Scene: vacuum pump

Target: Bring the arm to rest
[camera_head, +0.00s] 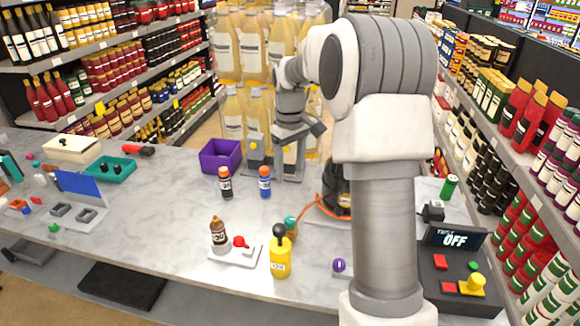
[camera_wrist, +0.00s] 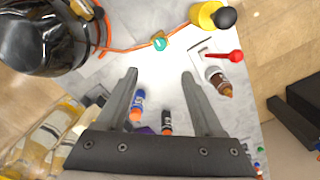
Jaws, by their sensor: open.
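My gripper (camera_head: 275,172) hangs over the marble table, just behind the two small bottles in the head view. In the wrist view my gripper (camera_wrist: 158,73) has its two fingers spread wide, with nothing between the tips but table. The arm reaches out from the thick white and grey links at the right of the head view. The black vacuum pump (camera_head: 336,205) stands right of the gripper, partly hidden by my arm. In the wrist view the pump (camera_wrist: 42,35) is at the upper left, with an orange hose (camera_wrist: 125,48) running from it.
An orange-capped black bottle (camera_head: 225,184) and a blue one (camera_head: 264,184) stand near the gripper, by a purple bin (camera_head: 220,155). A yellow bottle (camera_head: 281,257) and a white tray (camera_head: 235,254) are in front. A control box (camera_head: 455,275) reads OFF. Stocked shelves flank the table.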

